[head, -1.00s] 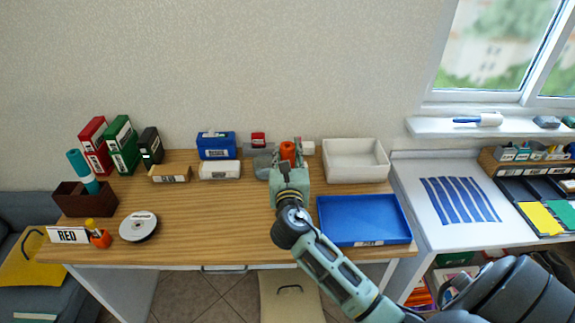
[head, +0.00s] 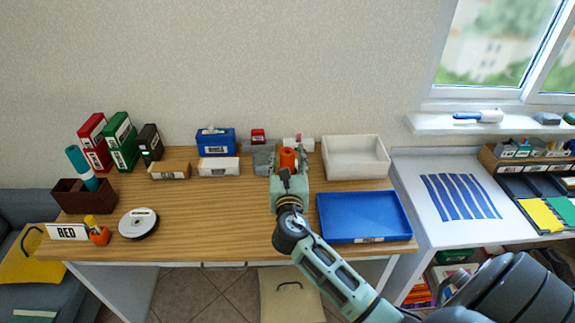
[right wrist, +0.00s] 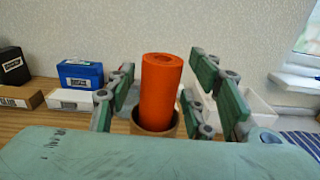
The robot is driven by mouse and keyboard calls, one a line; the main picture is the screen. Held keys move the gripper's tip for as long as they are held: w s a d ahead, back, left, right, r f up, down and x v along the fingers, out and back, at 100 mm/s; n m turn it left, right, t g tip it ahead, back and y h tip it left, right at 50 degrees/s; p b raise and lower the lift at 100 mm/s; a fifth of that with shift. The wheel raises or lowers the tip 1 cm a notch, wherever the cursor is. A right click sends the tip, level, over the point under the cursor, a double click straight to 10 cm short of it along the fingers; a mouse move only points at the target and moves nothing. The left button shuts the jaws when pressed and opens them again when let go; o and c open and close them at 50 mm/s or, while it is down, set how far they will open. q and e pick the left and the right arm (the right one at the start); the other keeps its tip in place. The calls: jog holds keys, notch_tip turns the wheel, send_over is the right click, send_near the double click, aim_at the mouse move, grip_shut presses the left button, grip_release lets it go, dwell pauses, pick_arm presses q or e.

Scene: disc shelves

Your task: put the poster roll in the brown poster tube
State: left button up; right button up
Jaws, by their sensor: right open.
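The orange poster roll (right wrist: 161,92) stands upright in the brown poster tube (right wrist: 153,122), its lower end hidden inside and its hollow top showing. In the head view the roll (head: 288,158) is at the back of the wooden desk, right of centre. My right gripper (head: 289,168) is there, its fingers on either side of the roll. In the right wrist view the fingers are spread, with gaps between them and the roll, so it is open. The tube is hidden behind my gripper in the head view. My left gripper is not in view.
A white bin (head: 355,177) and a blue tray (head: 366,238) are to the right of my gripper. A white box (head: 219,171) and a blue box (head: 215,152) stand to its left. A brown holder (head: 68,204) with a teal roll (head: 78,160) is far left. The desk's middle is clear.

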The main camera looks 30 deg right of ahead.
jog(key=b+v, duration=0.2)
jog(key=v, duration=1)
